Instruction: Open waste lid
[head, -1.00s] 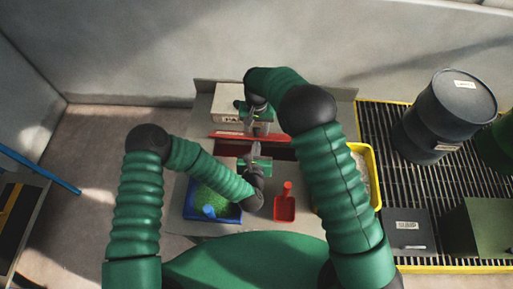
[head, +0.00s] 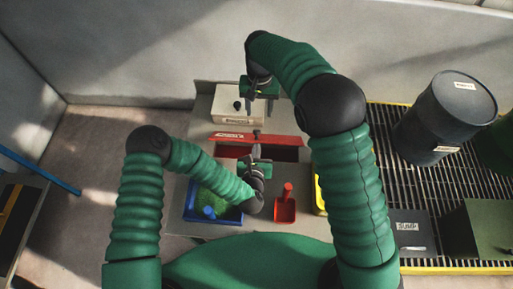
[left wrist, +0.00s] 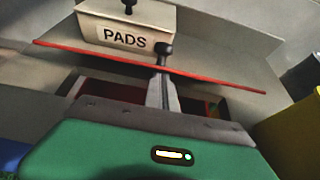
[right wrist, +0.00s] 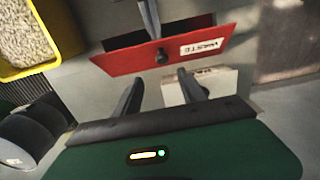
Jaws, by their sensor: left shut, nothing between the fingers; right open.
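The red waste lid (head: 225,136) lies behind a dark bin opening (head: 285,154), which is partly uncovered. In the right wrist view the lid (right wrist: 120,64) shows its white WASTE label and black knob (right wrist: 162,56). In the left wrist view the lid (left wrist: 215,78) is a thin red strip, seen nearly edge-on. My left gripper (head: 254,150) is shut and empty over the opening, its tips close to the knob; I cannot tell if they touch. My right gripper (right wrist: 158,88) is open and empty, apart from the lid, behind it; it also shows in the head view (head: 260,98).
A cream PADS box (head: 228,118) with a black knob stands behind the lid. In front are a blue tray (head: 205,218) of green material and a red scoop (head: 285,208). A yellow tray (head: 319,190) is mostly hidden by my right arm. Dark drums stand on the grating at right.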

